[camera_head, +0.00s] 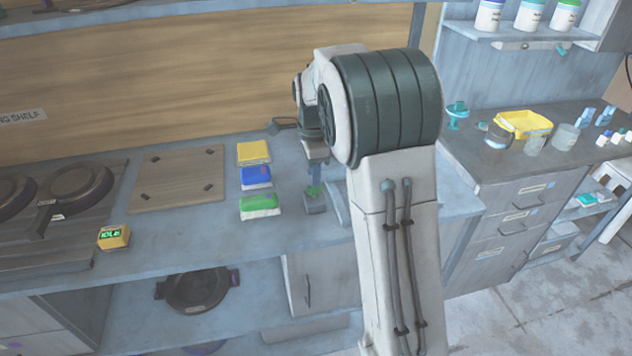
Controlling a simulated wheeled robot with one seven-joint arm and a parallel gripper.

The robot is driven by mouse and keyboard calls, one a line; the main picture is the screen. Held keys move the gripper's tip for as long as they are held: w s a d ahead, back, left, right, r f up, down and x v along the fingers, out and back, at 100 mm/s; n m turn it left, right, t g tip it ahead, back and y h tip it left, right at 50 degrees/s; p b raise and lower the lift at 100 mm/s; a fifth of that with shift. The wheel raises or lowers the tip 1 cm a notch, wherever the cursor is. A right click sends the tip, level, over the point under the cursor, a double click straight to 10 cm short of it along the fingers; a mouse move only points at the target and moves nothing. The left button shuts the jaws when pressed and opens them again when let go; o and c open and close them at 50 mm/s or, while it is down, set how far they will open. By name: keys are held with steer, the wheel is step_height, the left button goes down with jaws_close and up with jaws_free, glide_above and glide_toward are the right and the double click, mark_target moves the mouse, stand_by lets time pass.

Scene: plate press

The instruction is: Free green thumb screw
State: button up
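A small green part (314,191), which looks like the green thumb screw, sits just above a grey block (316,205) on the counter. My gripper (313,178) points down from the wrist, right above the green part. Its fingers are tiny in this view and partly merge with the parts below. I cannot tell whether they touch the green part or are closed on it. My arm's large elbow and forearm hide the counter just to the right of the gripper.
Yellow (253,152), blue (256,176) and green (260,206) packets lie left of the gripper. A wooden board (178,178), dark pans (76,190) and a yellow display box (114,237) stand farther left. A yellow tray (524,123) is on the right counter.

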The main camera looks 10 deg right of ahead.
mark_target(314, 189)
steer(key=shift+f, duration=1.9)
jaws_close()
steer(key=shift+d, duration=0.15)
